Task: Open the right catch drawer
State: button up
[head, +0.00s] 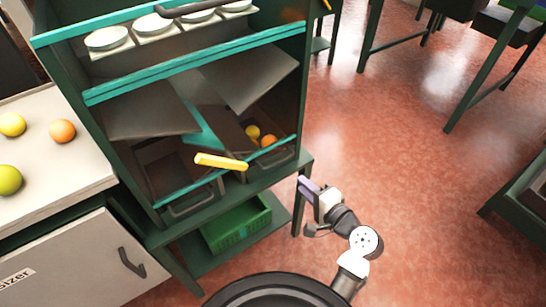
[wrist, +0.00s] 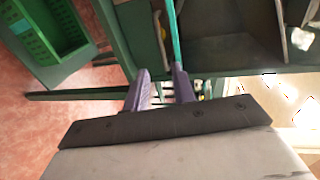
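The right catch drawer (head: 238,138) is a dark bin low in the green sorting cabinet, holding a yellow and an orange fruit. Its grey loop handle (head: 278,159) shows at the front; the drawer looks pushed in. My gripper (head: 309,190) is right of and below that handle, beside the cabinet's front right corner and apart from the handle in the head view. In the wrist view, my gripper's purple fingers (wrist: 160,88) are spread with a gap and nothing held between them. The wrist view shows a teal rail (wrist: 172,30) beyond the fingers; I cannot tell whether they touch it.
The left catch drawer (head: 150,155) sits beside it, with its own handle (head: 196,198). A yellow lever (head: 221,161) sticks out in front. A green crate (head: 238,222) stands on the lower shelf (head: 213,258). A counter with fruit (head: 62,131) is left.

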aim_at(278, 161)
jog(key=p+x, duration=0.2)
jog(key=x, duration=1.1)
jog(key=shift+w+a+p, duration=0.15)
jog(key=shift+p, duration=0.15)
grip_shut()
